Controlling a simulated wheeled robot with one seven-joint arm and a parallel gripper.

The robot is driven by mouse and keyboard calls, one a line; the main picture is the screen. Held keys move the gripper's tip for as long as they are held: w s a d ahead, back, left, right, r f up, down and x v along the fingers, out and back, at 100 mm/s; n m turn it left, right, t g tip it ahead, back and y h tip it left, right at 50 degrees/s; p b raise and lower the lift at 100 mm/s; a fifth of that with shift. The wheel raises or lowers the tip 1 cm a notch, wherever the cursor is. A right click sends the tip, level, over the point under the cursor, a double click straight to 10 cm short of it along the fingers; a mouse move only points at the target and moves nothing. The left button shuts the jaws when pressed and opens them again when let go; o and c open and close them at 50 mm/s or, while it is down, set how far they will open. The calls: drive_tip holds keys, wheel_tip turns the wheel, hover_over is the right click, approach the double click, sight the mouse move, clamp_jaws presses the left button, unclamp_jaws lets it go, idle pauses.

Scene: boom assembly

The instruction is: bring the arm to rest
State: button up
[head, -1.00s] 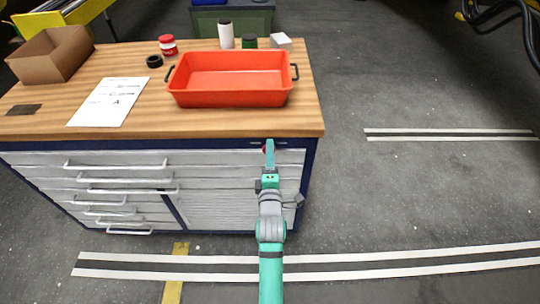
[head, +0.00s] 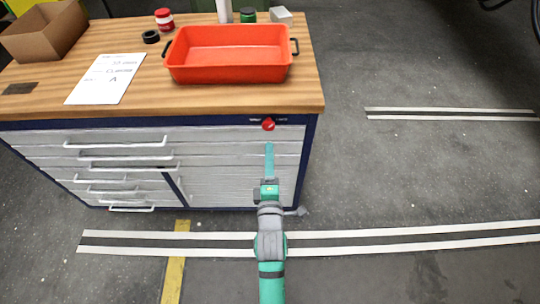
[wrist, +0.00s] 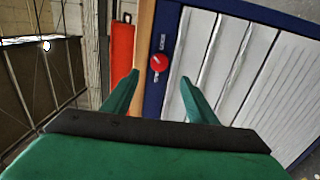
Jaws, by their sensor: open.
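My gripper (head: 269,160) is in front of the workbench's drawer front, below the tabletop edge. In the wrist view my gripper (wrist: 158,92) shows two green fingers spread apart with nothing between them. Beyond the fingertips is a red round knob (wrist: 159,63) on the blue frame of the bench. The red knob (head: 268,125) also shows in the head view, just above the fingertips, with a gap between. My arm reaches up from the bottom edge of the head view.
The workbench (head: 200,102) carries an orange-red tray (head: 228,73), a cardboard box (head: 43,35), a paper sheet (head: 106,78), a red-lidded jar (head: 164,19) and a black ring (head: 151,37). Open floor (head: 420,170) with striped lines lies to the right.

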drive_tip(key=shift+w, duration=0.1)
idle(0.3)
drive_tip(key=s+f+m+g, duration=0.1)
drive_tip(key=s+f+m, duration=0.3)
drive_tip(key=s, duration=0.5)
drive_tip(key=s+f+m, duration=0.4)
drive_tip(key=s, duration=0.4)
drive_tip(key=s+r+m+g, duration=0.1)
drive_tip(key=s+m, duration=0.9)
drive_tip(key=s, duration=0.9)
drive_tip(key=shift+a+r+g, duration=0.25)
drive_tip(key=shift+r+g, duration=0.05)
drive_tip(key=shift+r, duration=0.1)
drive_tip(key=shift+s, duration=0.15)
